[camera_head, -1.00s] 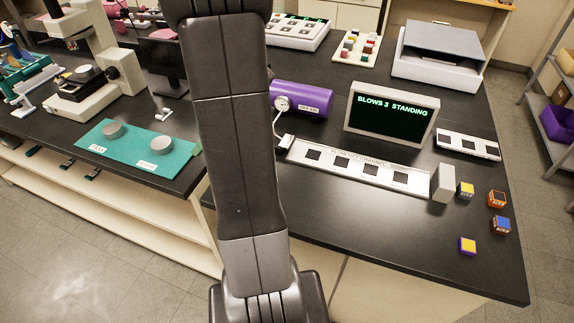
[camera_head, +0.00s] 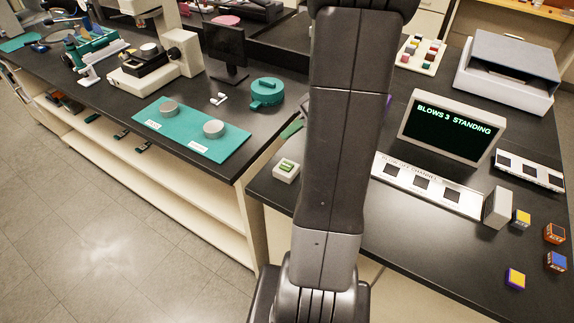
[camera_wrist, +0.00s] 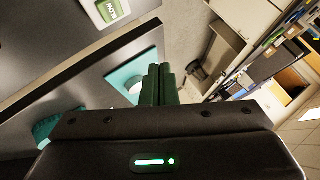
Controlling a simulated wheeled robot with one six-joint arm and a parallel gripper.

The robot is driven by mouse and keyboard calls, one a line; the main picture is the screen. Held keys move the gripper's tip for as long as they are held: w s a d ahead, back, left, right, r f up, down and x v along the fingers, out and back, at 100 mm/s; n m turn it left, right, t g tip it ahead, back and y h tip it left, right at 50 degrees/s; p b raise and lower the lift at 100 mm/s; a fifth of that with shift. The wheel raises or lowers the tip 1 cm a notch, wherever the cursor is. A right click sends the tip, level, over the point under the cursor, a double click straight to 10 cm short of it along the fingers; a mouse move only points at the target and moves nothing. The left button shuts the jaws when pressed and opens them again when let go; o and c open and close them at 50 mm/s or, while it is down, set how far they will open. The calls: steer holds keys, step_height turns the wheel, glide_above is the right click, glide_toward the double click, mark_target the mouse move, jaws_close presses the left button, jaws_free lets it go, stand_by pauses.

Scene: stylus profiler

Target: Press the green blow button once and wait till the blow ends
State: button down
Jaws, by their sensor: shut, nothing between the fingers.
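The green blow button (camera_head: 286,167) sits on a small white box at the front left of the right-hand black bench, left of my arm. It also shows at the top of the wrist view (camera_wrist: 113,9), labelled in white. My gripper (camera_wrist: 160,68) is shut and empty. Its dark green fingers point away from the camera, below and right of the button in the wrist view, apart from it. My gripper is out of sight in the head view. The display (camera_head: 451,126) reads "BLOWS 3 STANDING". The white blow-off channel strip (camera_head: 437,198) with dark squares is partly behind my arm.
A teal mat (camera_head: 185,131) with two grey discs lies on the left bench, near a round teal container (camera_head: 266,92). A grey block (camera_head: 497,207) and several coloured cubes stand at the right. Bare black bench lies between the button and my arm.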

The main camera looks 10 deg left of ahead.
steer(key=b, duration=0.5)
glide_above(291, 165)
step_height(291, 165, down, 8)
steer(key=shift+r, duration=0.25)
steer(key=shift+f+b, duration=0.4)
steer(key=shift+f, duration=0.15)
steer(key=shift+f, duration=0.15)
stand_by(1.0)
steer(key=shift+f+b, duration=0.3)
steer(key=shift+b, duration=0.35)
steer(key=shift+f+b, duration=0.35)
steer(key=shift+b, duration=0.1)
stand_by(0.4)
steer(key=shift+r, duration=0.1)
steer(key=shift+r+p, duration=0.35)
steer(key=shift+r, duration=0.4)
steer(key=shift+r+p, duration=1.35)
steer(key=shift+r, duration=1.15)
